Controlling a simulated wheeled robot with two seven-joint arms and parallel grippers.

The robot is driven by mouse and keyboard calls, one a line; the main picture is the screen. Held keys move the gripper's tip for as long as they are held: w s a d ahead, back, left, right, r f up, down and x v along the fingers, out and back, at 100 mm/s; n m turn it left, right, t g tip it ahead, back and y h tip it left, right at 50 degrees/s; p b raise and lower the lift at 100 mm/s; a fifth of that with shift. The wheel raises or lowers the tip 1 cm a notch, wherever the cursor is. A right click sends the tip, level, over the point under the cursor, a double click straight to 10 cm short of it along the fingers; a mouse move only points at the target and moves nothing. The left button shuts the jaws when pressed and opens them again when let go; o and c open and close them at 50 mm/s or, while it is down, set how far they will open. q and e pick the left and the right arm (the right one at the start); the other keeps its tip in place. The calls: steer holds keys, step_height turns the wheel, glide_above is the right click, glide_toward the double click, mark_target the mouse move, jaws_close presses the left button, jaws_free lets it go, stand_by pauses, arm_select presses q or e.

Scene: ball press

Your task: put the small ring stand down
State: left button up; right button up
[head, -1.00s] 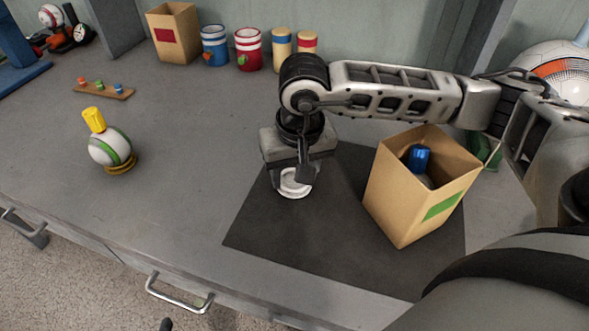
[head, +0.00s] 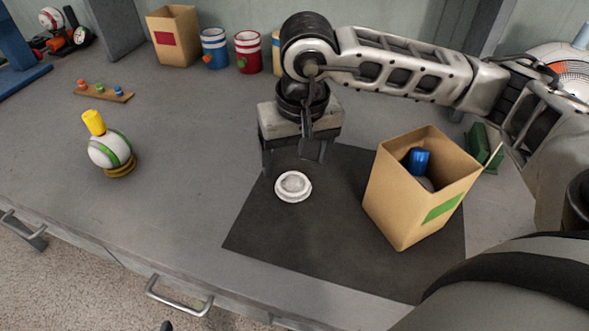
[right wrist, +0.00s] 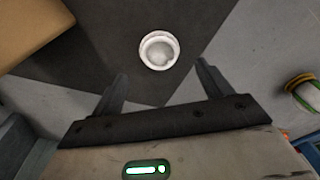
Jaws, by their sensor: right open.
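The small ring stand (head: 293,186) is a low white ring. It lies flat on the dark mat (head: 330,245), near the mat's left side. My right gripper (head: 296,163) is open and empty, raised above and just behind the ring stand, not touching it. In the right wrist view, the ring stand (right wrist: 159,50) lies beyond the two spread fingertips (right wrist: 161,75). My left gripper is not in view.
A cardboard box (head: 405,205) with a green label and a blue item inside stands on the mat's right. A ball (head: 109,149) with a yellow cylinder on top rests on a yellow ring at the left. Cans (head: 215,48) stand at the back. The table's middle-left is clear.

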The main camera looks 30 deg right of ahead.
step_height(320, 180, up, 6)
steer(key=shift+s+r, duration=0.2)
steer(key=shift+s, duration=0.25)
